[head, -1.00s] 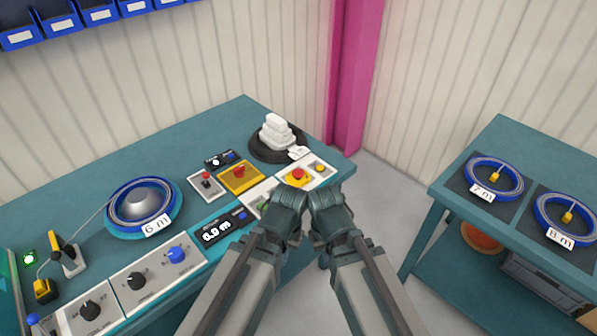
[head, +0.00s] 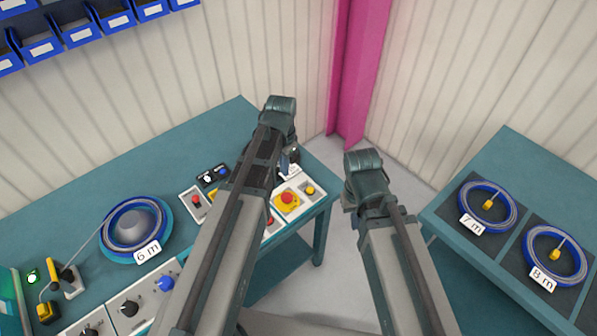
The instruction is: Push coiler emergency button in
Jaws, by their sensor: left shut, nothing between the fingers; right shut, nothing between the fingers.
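A red emergency button (head: 287,198) on a yellow base stands on a light control panel near the bench's right front corner. No lettering tells me which is the coiler's. My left gripper (head: 285,166) hangs below the bent end of its arm, just behind the red button, shut and empty, partly hidden. My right gripper (head: 350,202) is right of the bench, over the gap, shut and mostly hidden by its own arm.
On the bench (head: 150,165), a blue reel (head: 135,224) labelled 6 m sits left of a box with a red-topped switch (head: 197,200). A yellow button (head: 310,189) is beside the red one. A right-hand table (head: 510,165) holds 7 m and 8 m coils. Floor between is clear.

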